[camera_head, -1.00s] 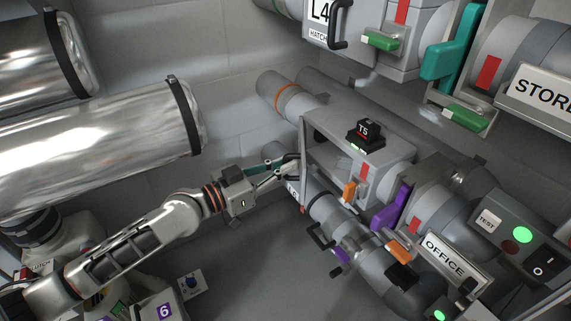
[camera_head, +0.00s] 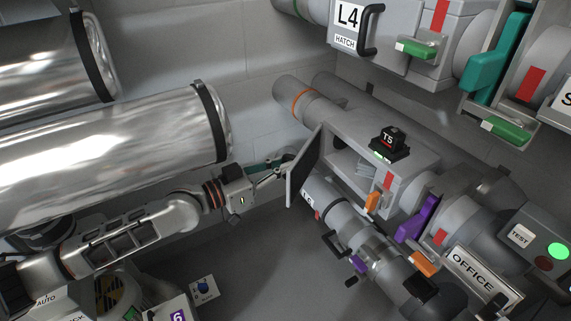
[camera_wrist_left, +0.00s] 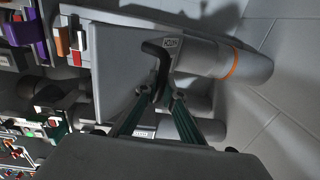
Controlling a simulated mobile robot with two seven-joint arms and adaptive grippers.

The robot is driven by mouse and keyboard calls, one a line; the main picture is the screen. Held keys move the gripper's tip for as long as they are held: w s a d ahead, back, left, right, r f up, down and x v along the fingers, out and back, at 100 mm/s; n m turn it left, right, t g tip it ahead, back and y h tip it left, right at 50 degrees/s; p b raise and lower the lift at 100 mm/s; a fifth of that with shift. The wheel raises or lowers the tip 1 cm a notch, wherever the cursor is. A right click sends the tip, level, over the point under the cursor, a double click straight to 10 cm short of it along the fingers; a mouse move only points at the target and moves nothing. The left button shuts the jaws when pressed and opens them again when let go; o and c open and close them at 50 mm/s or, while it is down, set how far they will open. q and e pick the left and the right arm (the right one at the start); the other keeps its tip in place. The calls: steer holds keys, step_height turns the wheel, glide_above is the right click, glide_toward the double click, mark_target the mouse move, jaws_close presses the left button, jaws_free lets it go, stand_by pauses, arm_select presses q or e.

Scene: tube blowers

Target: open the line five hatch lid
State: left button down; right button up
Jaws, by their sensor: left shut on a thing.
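The line five hatch lid (camera_head: 304,168) is a grey panel on the left end of the grey hatch box (camera_head: 412,152) with the black T5 block (camera_head: 389,140) on top. The lid stands swung out from the box, and part of the opening shows behind it. My left gripper (camera_head: 284,166) is at the lid's outer face. In the left wrist view the lid (camera_wrist_left: 115,75) fills the middle, and my left gripper (camera_wrist_left: 161,94) is shut on its black handle (camera_wrist_left: 156,50). My right gripper is not in view.
The L4 hatch (camera_head: 348,18) with its black handle is above. An orange latch (camera_head: 373,202) and a purple lever (camera_head: 417,219) are on the line five side. Large shiny tubes (camera_head: 110,135) lie close above my left arm.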

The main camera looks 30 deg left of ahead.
arm_select(q)
steer(key=c, duration=2.4)
jaws_free()
